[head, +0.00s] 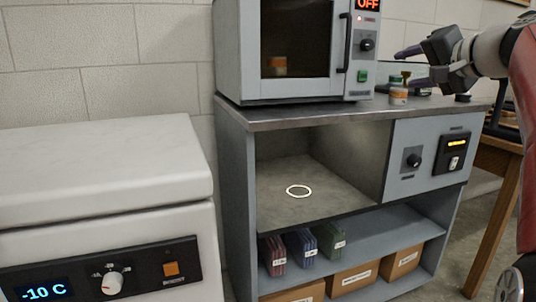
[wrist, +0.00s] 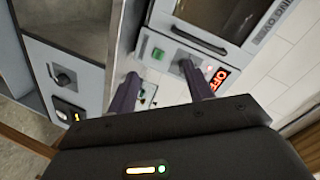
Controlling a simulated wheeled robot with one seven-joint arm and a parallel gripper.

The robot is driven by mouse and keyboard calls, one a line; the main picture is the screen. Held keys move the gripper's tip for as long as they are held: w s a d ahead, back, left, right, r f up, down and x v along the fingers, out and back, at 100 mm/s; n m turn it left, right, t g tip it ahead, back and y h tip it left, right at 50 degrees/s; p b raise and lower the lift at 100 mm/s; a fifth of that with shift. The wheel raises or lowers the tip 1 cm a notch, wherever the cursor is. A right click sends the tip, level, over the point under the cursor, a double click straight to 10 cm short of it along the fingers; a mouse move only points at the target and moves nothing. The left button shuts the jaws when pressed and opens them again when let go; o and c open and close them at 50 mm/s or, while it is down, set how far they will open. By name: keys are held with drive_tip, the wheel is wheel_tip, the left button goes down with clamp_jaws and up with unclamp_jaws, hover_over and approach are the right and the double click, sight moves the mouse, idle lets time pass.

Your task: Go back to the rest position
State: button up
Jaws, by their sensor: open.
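My gripper (head: 405,68) is at the upper right in the head view, above the right end of the metal counter. In the wrist view my gripper (wrist: 164,92) shows two dark purple fingers well apart, with nothing held between them. Behind the fingers are the counter and the front of the oven (head: 300,50). A small jar (head: 398,95) with an amber band stands on the counter just below and left of the gripper.
A white freezer (head: 95,165) reading -10 C stands at left. The cabinet's open bay holds a white ring (head: 298,191). Below are coloured folders (head: 302,247) and cardboard boxes (head: 352,278). A wooden table (head: 492,190) stands at right. The oven panel reads OFF.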

drive_tip(key=s+a+f+n+g+h+p, duration=0.1)
drive_tip(key=s+a+f+g, duration=0.1)
drive_tip(key=s+a+f, duration=0.35)
drive_tip(key=s+a+f+n+g+h+p, duration=0.1)
drive_tip(key=s+a+f+g+p, duration=0.15)
drive_tip(key=a+f, duration=0.5)
drive_tip(key=s+a+f+n+g+h+p, duration=0.1)
drive_tip(key=s+f+n+g+h+p, duration=0.1)
drive_tip(key=s+f, duration=1.8)
drive_tip(key=f+n+g+h, duration=0.1)
drive_tip(key=n+g, duration=0.1)
drive_tip(key=n, duration=0.1)
drive_tip(key=shift+s+f, duration=0.2)
drive_tip(key=shift+s, duration=0.15)
